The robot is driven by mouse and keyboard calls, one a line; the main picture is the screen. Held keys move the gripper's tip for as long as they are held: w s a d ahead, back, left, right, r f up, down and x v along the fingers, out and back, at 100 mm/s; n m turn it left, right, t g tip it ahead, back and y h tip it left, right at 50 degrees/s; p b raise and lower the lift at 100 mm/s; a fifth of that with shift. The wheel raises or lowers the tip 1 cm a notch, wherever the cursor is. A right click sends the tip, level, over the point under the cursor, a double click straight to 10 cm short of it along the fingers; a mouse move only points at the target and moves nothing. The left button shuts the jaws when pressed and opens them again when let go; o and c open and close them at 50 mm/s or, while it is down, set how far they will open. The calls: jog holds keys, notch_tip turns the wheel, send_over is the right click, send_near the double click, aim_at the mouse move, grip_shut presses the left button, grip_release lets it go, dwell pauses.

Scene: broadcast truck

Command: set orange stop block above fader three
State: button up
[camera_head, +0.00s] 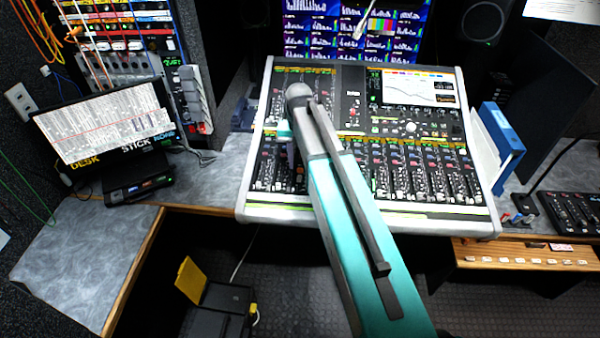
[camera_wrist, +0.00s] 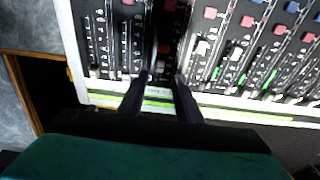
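The mixing console (camera_head: 270,212) fills the middle of the head view, with rows of faders along its front; it also shows in the wrist view (camera_wrist: 103,86). My gripper (camera_wrist: 162,82) is over the front left fader section. Its two dark fingers point at the console with a gap between them, and I see nothing clearly gripped. A small dark red-orange patch (camera_wrist: 163,48) shows just beyond the fingertips; I cannot tell whether it is the orange stop block. In the head view my arm hides most of the gripper and the faders under it. I cannot make out which fader is number three.
A small monitor (camera_head: 104,122) stands on the left desk (camera_head: 75,225). A blue binder (camera_head: 502,130) stands right of the console. A wooden shelf (camera_head: 525,255) with small labelled pieces is at the lower right. A dark case with a yellow flap (camera_head: 190,280) is on the floor.

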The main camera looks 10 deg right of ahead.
aim_at(299, 177)
jog(key=shift+f+p, duration=0.85)
jog(key=shift+f, duration=2.3)
grip_shut()
